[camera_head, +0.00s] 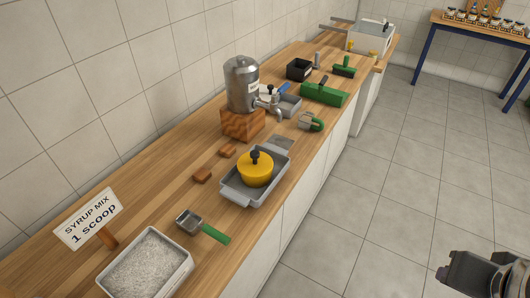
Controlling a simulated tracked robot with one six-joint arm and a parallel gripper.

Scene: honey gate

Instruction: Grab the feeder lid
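A round yellow feeder lid (254,170) with a black knob on top sits in a grey metal tray (237,196) on the wooden counter. What lies beneath the lid is hidden. My gripper (450,276) shows at the bottom right corner, partly cut off by the frame. It is over the tiled floor, well to the right of the counter and apart from the lid. Its finger gap is not clear from this angle.
The wooden counter (165,205) runs along the wall. A steel tank (242,84) on a wooden block stands behind the tray. A green-handled scoop (215,234) and a white granule bin (190,264) lie nearer. Green tools (322,94) lie farther. The floor (370,200) is clear.

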